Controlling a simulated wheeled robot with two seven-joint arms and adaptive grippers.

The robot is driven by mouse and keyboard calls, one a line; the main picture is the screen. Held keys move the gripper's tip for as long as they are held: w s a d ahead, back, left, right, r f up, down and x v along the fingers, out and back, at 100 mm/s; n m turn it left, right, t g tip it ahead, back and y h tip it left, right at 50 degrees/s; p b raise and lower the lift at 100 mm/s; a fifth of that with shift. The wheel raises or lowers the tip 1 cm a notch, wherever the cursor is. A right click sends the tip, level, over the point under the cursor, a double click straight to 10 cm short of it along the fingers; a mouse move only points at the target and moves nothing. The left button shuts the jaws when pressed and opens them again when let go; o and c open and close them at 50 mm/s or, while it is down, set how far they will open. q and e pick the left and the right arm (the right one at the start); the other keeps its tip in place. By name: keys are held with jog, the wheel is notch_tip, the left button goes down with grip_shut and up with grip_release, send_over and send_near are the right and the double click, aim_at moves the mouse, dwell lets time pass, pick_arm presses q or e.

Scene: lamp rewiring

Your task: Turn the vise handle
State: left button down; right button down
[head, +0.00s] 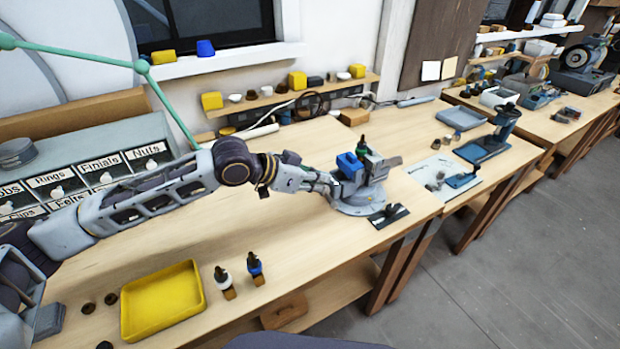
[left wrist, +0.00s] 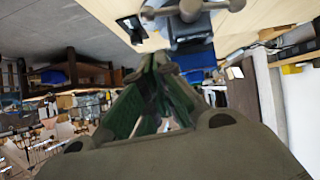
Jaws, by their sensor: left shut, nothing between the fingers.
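The vise (head: 375,172) has grey jaws and a blue part, and stands on a round grey base near the front edge of the bench. My left gripper (head: 334,187) reaches in from the left and is shut and empty, close to the vise's left side. In the left wrist view the vise handle (left wrist: 190,10), a metal bar with a rounded end, lies beyond the fingertips (left wrist: 161,62). The fingertips look apart from the bar, but the gap is hard to judge. In the head view the handle is hard to make out by my gripper. My right gripper is not in view.
A yellow tray (head: 160,301) and two small bottles (head: 255,268) are at the front left. A dark flat piece (head: 388,215) lies just before the vise. A blue stand (head: 490,140) is to the right. The bench between tray and vise is mostly clear.

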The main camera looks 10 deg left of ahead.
pick_arm(q)
jog(key=w+d+f, duration=0.1)
jog(key=d+f, duration=0.2)
jog(key=f, duration=0.2)
jog(key=shift+w+f, duration=0.3)
jog(key=shift+f, duration=0.05)
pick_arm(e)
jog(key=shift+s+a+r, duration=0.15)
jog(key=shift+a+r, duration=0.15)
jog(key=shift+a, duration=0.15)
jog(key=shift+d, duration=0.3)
pick_arm(q)
jog(key=shift+w, duration=0.1)
